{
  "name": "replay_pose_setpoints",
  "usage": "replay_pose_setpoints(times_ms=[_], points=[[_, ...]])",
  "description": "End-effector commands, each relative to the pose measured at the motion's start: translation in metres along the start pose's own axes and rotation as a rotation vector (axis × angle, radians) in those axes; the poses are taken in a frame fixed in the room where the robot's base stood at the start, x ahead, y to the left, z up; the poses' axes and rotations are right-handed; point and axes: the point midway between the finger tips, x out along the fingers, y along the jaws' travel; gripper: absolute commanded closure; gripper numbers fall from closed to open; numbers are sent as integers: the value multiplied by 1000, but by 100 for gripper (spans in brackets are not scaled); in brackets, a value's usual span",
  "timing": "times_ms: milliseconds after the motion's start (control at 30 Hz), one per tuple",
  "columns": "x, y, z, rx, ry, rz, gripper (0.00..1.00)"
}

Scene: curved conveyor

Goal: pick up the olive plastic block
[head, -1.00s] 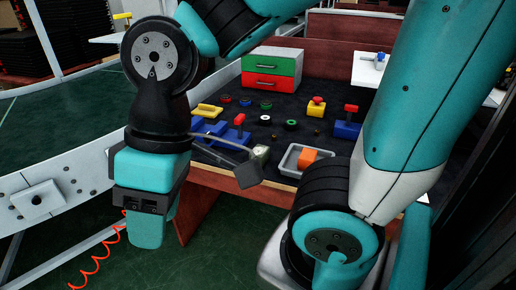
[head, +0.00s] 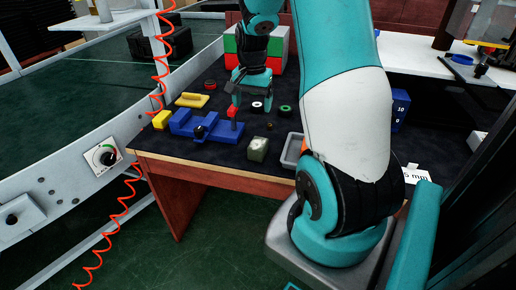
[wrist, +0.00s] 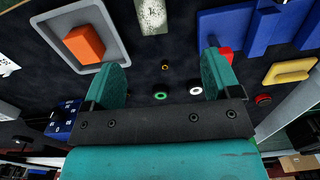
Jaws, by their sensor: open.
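The olive block (head: 258,149) stands near the front edge of the dark table, right of a blue fixture; it is pale, mottled green-grey. In the wrist view the block (wrist: 153,14) is at the top edge, partly cut off, with dark marks on its face. My gripper (head: 250,90) is over the table behind the block, pointing down. In the wrist view my gripper (wrist: 164,75) has its two teal fingers wide apart, with nothing held between them. The block lies beyond the fingertips, apart from them.
A grey tray (wrist: 50,25) with an orange block (wrist: 85,44) is beside the olive block. The blue fixture (head: 205,128) with a red-topped handle (wrist: 226,54) stands on the other side, close to one finger. Small rings (head: 286,110) lie behind. A yellow handle (head: 192,100) is farther left.

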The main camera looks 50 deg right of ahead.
Motion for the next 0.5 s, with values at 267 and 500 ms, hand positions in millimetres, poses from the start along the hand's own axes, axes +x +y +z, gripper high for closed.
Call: replay_pose_setpoints(times_ms=[267, 500], points=[[51, 10, -10, 54, -3, 15, 17], [103, 10, -10, 51, -2, 13, 17]])
